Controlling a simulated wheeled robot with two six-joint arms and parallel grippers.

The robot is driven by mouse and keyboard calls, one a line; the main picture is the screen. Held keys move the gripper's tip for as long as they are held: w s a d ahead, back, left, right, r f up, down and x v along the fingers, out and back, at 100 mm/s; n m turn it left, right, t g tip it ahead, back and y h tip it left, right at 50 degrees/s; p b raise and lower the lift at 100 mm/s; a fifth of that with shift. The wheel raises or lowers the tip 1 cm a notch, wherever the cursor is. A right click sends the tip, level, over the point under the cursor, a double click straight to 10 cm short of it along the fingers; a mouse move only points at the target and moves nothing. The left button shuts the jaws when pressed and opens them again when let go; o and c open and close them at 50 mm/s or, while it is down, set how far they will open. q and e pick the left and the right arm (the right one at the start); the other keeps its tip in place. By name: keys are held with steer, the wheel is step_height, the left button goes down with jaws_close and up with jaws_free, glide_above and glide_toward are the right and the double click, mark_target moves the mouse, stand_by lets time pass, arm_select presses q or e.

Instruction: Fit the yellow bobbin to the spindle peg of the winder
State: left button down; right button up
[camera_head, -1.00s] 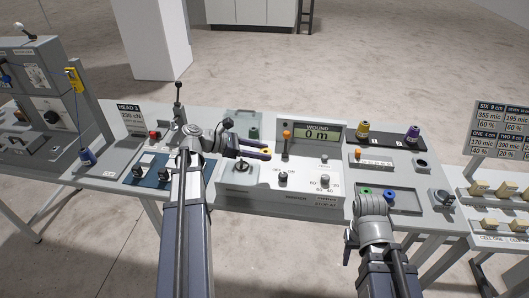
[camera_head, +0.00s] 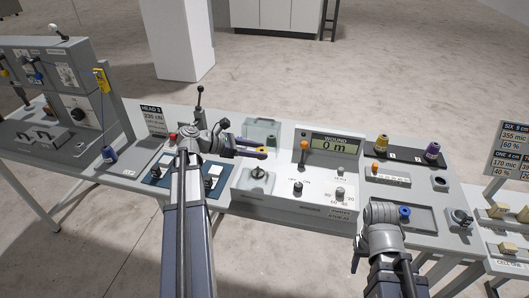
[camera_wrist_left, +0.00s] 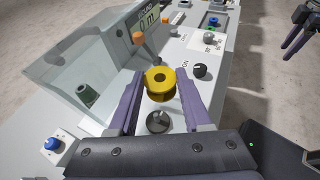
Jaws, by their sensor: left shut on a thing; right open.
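The yellow bobbin (camera_wrist_left: 160,82) is held between the two fingers of my left gripper (camera_wrist_left: 158,88), which is shut on it. In the head view, the bobbin (camera_head: 262,152) shows at the fingertips of my left gripper (camera_head: 258,149), over the back left part of the winder (camera_head: 305,205). The winder's spindle (camera_wrist_left: 157,121) shows between the fingers, nearer the palm than the bobbin and apart from it. In the head view, the spindle (camera_head: 259,174) is just in front of the bobbin. My right gripper (camera_wrist_left: 298,30) is open in the left wrist view; its arm hides it in the head view.
An orange-topped lever (camera_head: 304,146) rises from the winder near the display (camera_head: 336,145). Olive-yellow (camera_head: 381,144) and purple (camera_head: 432,151) spools stand at the back right.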

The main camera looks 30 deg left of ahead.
arm_select(q)
steer(key=shift+w+a+r+n+y, duration=0.1)
steer(key=shift+a+r+n+y, duration=0.1)
steer(key=shift+a, duration=0.2)
steer(key=shift+w+a+r+n+y, duration=0.1)
steer(key=shift+a+r, duration=0.1)
steer(key=shift+a, duration=0.2)
arm_select(e)
steer(key=shift+w+d+r, duration=0.25)
steer(key=shift+w+r, duration=0.15)
steer(key=shift+w, duration=0.1)
arm_select(q)
steer(key=b, duration=0.5)
glide_above(254, 173)
step_height(254, 173, down, 6)
steer(key=shift+r, duration=0.1)
arm_select(e)
step_height(254, 173, down, 6)
steer(key=shift+r, duration=0.1)
arm_select(q)
steer(key=shift+f+b, duration=1.9)
steer(key=shift+b, duration=0.15)
arm_select(e)
steer(key=shift+f, duration=1.9)
arm_select(q)
steer(key=shift+c, duration=1.3)
jaws_free()
steer(key=shift+r, duration=0.1)
